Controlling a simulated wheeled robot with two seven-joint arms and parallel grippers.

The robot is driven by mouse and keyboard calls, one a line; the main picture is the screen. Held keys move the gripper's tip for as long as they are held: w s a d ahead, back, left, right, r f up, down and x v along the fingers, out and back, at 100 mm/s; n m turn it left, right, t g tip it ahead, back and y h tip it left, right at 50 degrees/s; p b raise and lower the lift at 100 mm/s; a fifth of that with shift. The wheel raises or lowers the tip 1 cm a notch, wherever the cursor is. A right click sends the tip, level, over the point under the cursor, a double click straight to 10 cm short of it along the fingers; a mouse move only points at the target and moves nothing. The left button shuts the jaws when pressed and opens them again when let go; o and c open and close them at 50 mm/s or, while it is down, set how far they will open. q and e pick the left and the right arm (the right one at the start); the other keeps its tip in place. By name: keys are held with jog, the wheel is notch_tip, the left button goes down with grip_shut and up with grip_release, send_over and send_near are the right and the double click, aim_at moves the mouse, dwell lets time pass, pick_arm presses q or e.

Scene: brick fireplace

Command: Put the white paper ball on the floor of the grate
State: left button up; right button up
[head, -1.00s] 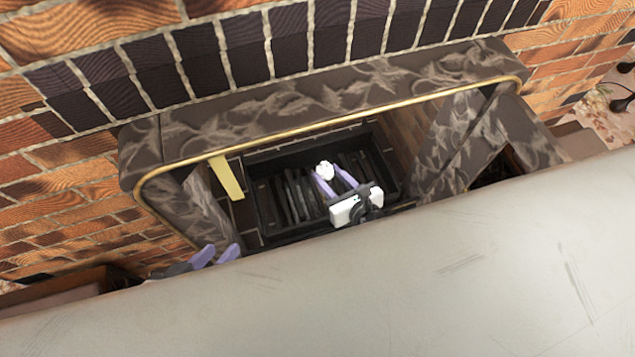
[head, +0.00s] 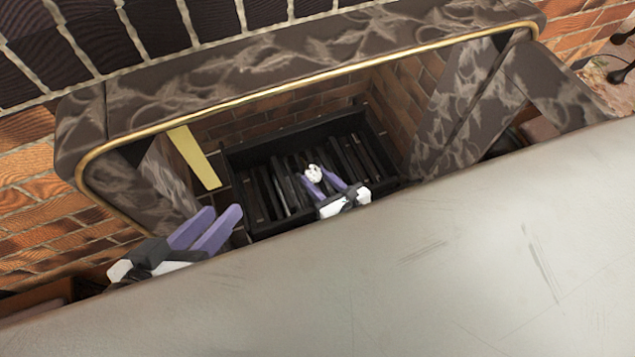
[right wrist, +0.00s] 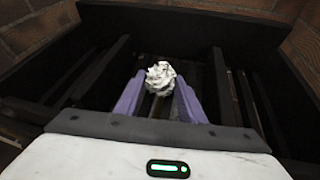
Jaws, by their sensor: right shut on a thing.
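The white paper ball (head: 314,173) is small and crumpled, and sits between the purple fingertips of my right gripper (head: 324,181). In the right wrist view the ball (right wrist: 160,76) is pinched at the tips of the right gripper (right wrist: 160,88), with dark bars behind and below it. The grate (head: 232,162) is a black box with slatted bars inside the fireplace, and its walls also show in the right wrist view (right wrist: 180,25). The ball is over the slats; whether it touches them I cannot tell. My left gripper (head: 222,222) has its fingers apart, empty, left of the grate.
A dark leaf-patterned surround (head: 300,65) with a gold edge frames the opening above the grate. A yellow strip (head: 195,158) hangs at the opening's left side. Brick walls (head: 25,190) stand around. A large pale surface (head: 400,270) hides the lower part of the head view.

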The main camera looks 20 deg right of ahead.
jog(key=shift+f, duration=0.1)
jog(key=shift+f, duration=0.1)
jog(key=o, duration=1)
jog(key=shift+f, duration=0.1)
